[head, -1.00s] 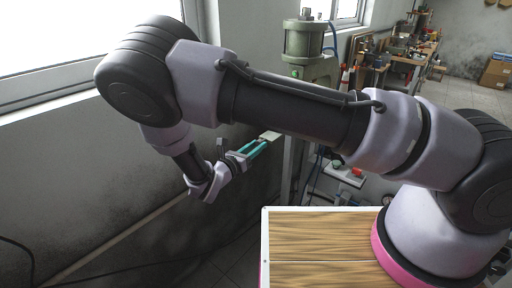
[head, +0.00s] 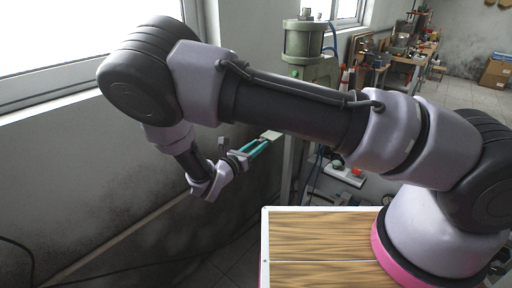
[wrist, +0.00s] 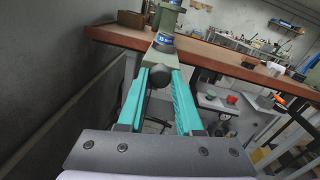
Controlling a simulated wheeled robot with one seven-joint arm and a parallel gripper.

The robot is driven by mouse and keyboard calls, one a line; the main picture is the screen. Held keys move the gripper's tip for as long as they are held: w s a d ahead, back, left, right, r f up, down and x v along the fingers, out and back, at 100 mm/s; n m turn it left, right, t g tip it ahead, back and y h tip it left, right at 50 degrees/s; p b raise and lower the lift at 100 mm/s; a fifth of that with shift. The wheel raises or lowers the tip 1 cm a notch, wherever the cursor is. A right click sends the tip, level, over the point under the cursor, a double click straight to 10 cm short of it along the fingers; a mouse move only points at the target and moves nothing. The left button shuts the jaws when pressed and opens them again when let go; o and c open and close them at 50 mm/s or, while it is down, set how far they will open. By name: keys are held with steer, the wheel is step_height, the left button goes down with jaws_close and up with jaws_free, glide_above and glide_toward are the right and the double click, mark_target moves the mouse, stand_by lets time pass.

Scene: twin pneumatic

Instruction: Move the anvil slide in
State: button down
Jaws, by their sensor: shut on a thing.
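My gripper (wrist: 160,82) has two teal fingers with a dark round knob (wrist: 159,76) between their tips in the wrist view. The knob sits at the front of a pale green-grey block (wrist: 160,57), which I take to be the anvil slide, under the press. The fingers are shut on the knob. In the head view my gripper (head: 263,145) reaches a pale block end (head: 270,135) beside the press post. The green press cylinder (head: 303,40) stands above, behind my arm. My arm hides much of the press, and how far in the slide sits cannot be told.
The brown bench edge (wrist: 225,60) runs close beyond the fingers. A grey wall (head: 100,180) is close on the left. A wooden-topped table (head: 320,235) stands at the front. A shelf with red and green buttons (head: 347,172) is right of the press post.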

steer(key=x, duration=1.2)
steer(key=shift+s+d, duration=0.1)
steer(key=shift+d, duration=0.1)
steer(key=c, duration=0.6)
jaws_free()
steer(key=shift+d, duration=0.1)
steer(key=v, duration=1)
steer(key=shift+s+a, duration=0.2)
steer(key=shift+s, duration=0.1)
